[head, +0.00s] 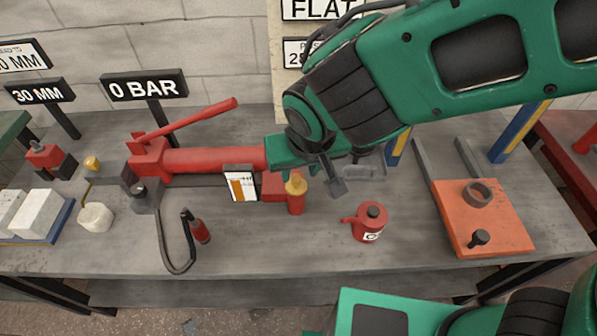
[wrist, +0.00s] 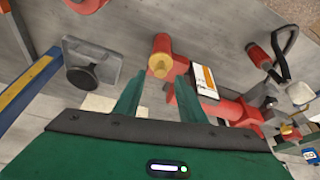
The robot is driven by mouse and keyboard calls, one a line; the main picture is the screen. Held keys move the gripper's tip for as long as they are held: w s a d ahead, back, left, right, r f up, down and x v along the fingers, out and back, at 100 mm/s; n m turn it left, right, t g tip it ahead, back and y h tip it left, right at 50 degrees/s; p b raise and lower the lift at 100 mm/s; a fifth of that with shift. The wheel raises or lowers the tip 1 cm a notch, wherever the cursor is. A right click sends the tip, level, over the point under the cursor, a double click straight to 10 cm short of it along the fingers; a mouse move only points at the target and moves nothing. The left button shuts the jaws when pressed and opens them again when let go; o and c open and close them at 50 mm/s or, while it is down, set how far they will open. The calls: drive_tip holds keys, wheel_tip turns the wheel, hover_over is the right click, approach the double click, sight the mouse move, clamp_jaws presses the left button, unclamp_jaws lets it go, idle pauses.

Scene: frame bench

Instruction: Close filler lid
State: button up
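My gripper (wrist: 160,78) is open in the wrist view, its two green fingers apart with nothing between them. Beyond the fingertips stands a red upright filler neck (wrist: 162,53) with a yellow top. It also shows in the head view (head: 296,201), just below my arm's end. I cannot tell from its yellow top whether it is a lid or an opening. A grey square tray with a dark round disc (wrist: 83,76) lies left of the fingers in the wrist view. The disc may be a lid, but I cannot be sure. My wrist partly hides the red pump body (head: 215,160).
A red oil can (head: 371,225) stands at the front right of the bench. An orange plate (head: 510,228) with a ring and a knob lies farther right. A white level card (head: 241,186) is beside the filler neck. A hose loops at the front left.

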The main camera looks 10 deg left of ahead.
drive_tip(key=shift+v, duration=2.8)
drive_tip(key=shift+w, duration=0.15)
drive_tip(key=w+d+r+m+g+h, duration=0.1)
drive_tip(key=w+d+m, duration=0.25)
drive_tip(key=d, duration=1.05)
drive_tip(key=w+d+m+g+h, duration=0.15)
drive_tip(key=w+d, duration=0.25)
drive_tip(key=d, duration=1)
drive_tip(key=s+d+m+g, duration=0.1)
drive_tip(key=s+d+m, duration=0.5)
drive_tip(key=s+d, duration=1)
drive_tip(key=d, duration=0.4)
drive_tip(key=shift+f+m+y, duration=0.3)
drive_tip(key=shift+y, duration=0.05)
drive_tip(key=shift+g, duration=0.25)
